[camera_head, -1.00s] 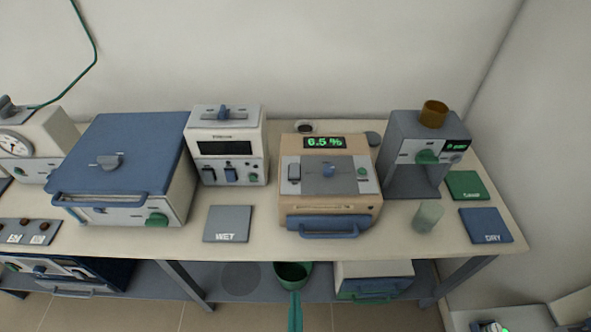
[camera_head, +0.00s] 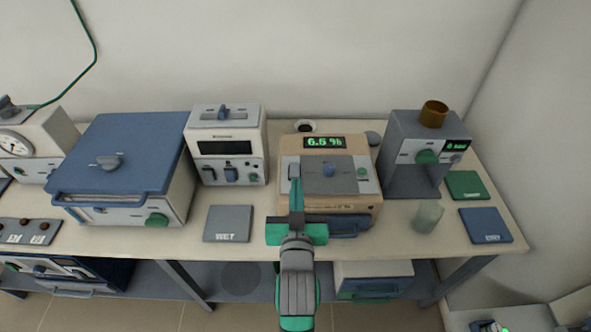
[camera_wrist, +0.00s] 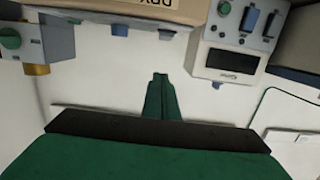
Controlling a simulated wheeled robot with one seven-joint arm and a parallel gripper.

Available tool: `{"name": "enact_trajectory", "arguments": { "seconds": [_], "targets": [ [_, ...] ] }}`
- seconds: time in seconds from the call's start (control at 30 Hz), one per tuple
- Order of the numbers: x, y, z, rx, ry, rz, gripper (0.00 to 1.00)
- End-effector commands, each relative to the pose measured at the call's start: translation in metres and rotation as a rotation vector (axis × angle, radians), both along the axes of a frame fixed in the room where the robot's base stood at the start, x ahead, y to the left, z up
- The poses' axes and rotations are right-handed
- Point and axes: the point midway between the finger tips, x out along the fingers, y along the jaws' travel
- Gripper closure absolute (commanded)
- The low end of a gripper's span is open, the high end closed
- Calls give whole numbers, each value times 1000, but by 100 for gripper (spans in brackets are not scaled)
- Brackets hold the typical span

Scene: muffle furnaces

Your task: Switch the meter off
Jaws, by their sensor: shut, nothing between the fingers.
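The beige meter (camera_head: 340,199) stands on the table with its green display (camera_head: 324,142) lit, reading about 6.6 %. A rocker switch at the panel's left end is mostly hidden behind my fingers. My gripper (camera_head: 295,178) is shut and empty, its tips over that left end; I cannot tell whether they touch. In the wrist view the shut fingers (camera_wrist: 160,90) point towards a beige body (camera_wrist: 125,14) at the top edge.
A white unit with a dark display (camera_head: 226,165) stands left of the meter, and a blue-lidded furnace (camera_head: 125,150) farther left. A grey dispenser (camera_head: 400,150) and a cup (camera_head: 428,216) are at the right. A grey WET mat (camera_head: 228,222) lies front left.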

Motion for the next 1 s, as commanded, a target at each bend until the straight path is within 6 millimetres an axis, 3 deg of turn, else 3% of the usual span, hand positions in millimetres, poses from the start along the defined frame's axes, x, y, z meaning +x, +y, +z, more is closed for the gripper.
{"name": "enact_trajectory", "arguments": {
  "seconds": [0.47,1.0],
  "targets": [
    [7,1,1,0,-1,2,100],
    [93,2,-8,-1,-2,3,100]
  ]
}}
